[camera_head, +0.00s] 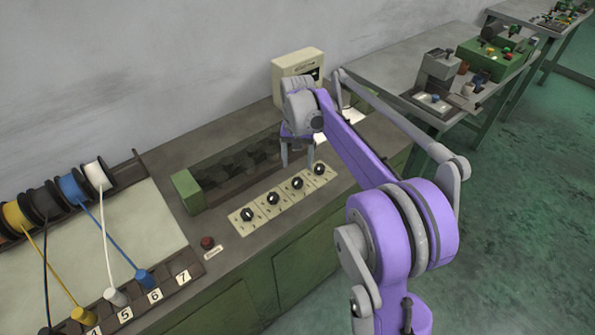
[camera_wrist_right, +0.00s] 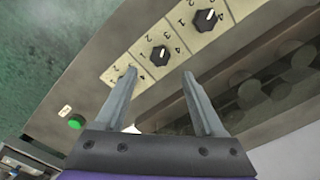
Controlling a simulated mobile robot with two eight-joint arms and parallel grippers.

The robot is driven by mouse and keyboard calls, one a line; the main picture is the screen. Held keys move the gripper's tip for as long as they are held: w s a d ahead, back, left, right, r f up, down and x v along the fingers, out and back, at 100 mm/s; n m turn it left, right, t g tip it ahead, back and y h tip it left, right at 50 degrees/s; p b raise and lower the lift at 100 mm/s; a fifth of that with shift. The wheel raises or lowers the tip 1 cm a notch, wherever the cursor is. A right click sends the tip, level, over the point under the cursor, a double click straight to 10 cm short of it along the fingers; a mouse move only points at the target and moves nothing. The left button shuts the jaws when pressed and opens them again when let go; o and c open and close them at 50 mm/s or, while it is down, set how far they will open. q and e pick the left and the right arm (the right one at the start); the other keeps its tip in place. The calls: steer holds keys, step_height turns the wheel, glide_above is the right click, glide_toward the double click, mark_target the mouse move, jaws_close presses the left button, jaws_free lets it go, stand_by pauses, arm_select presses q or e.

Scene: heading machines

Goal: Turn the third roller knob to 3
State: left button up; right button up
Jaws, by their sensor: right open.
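Several black knobs on cream plates form a row along the bench panel. From left in the head view, they are the first knob (camera_head: 247,214), second knob (camera_head: 273,198), third knob (camera_head: 297,183) and fourth knob (camera_head: 319,169). My right gripper (camera_head: 298,160) is open and empty, behind the right end of the row. The right wrist view shows its two fingers (camera_wrist_right: 158,78) apart, with a nearer knob (camera_wrist_right: 160,55) beyond them and another knob (camera_wrist_right: 205,19) at upper right. My left gripper is out of view.
A dark roller unit with a green end block (camera_head: 187,191) stands behind the knobs. A red button (camera_head: 207,243) sits left of the row. A green button (camera_wrist_right: 75,122) shows in the wrist view. Coloured spools (camera_head: 72,187) stand at left, and a cream box (camera_head: 298,65) stands behind my arm.

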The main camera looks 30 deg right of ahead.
steer(key=shift+r, duration=1.8)
steer(key=s+a+n+t, duration=0.35)
steer(key=s+a, duration=0.55)
steer(key=s, duration=0.3)
steer(key=s+a+f+n+t, duration=0.1)
steer(key=s+a+f+n, duration=0.1)
steer(key=s, duration=0.4)
steer(key=s+a+f+n+t, duration=0.1)
steer(key=s+a+f+n, duration=0.1)
steer(key=s+f, duration=0.3)
steer(key=shift+s+a+f+p, duration=0.25)
steer(key=shift+s+a+p, duration=0.2)
steer(key=shift+s+a, duration=0.45)
steer(key=shift+s+d, duration=0.1)
steer(key=shift+d, duration=0.15)
